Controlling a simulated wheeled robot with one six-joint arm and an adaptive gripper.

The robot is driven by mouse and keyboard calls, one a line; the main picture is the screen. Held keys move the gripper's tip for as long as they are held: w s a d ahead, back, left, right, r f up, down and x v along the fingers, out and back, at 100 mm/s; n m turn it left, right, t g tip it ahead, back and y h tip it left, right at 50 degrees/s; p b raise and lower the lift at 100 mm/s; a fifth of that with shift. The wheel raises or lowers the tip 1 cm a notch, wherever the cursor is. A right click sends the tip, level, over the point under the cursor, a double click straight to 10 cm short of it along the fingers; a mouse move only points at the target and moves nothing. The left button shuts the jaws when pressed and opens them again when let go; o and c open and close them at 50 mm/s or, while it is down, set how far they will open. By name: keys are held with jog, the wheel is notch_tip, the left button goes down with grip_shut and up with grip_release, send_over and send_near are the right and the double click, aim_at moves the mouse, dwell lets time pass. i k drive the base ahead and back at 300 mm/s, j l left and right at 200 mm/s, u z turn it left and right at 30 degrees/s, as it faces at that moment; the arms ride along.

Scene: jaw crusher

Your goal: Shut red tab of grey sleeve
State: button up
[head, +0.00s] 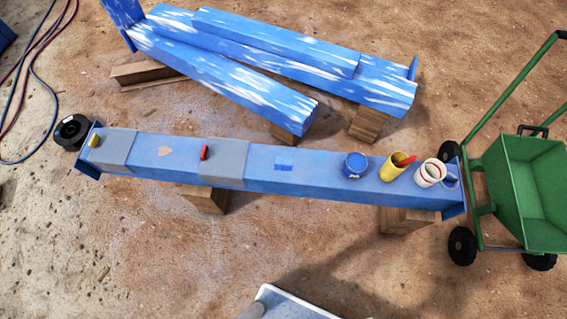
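A blue beam (320,172) lies across the middle of the head view. Two grey sleeves wrap around it. The right-hand grey sleeve (228,160) has a small red tab (204,152) at its left edge. The tab looks raised above the beam's top, but it is too small to tell its exact angle. The left-hand grey sleeve (117,148) has a small yellow tab (95,141) at its left edge. Nothing touches the red tab. My gripper does not show in the head view.
A blue tin (356,164), a yellow cup (393,168) and a white mug (427,175) stand on the beam's right part. A green cart (530,185) stands at the right. More blue beams (270,60) lie behind on wooden blocks. The dirt floor in front is mostly clear.

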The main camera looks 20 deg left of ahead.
aim_at(204, 154)
jog(key=u, duration=1.3)
jog(key=i+j, duration=0.25)
jog(key=j, duration=0.15)
jog(key=i+j+z, duration=0.1)
jog(key=i+j, duration=0.2)
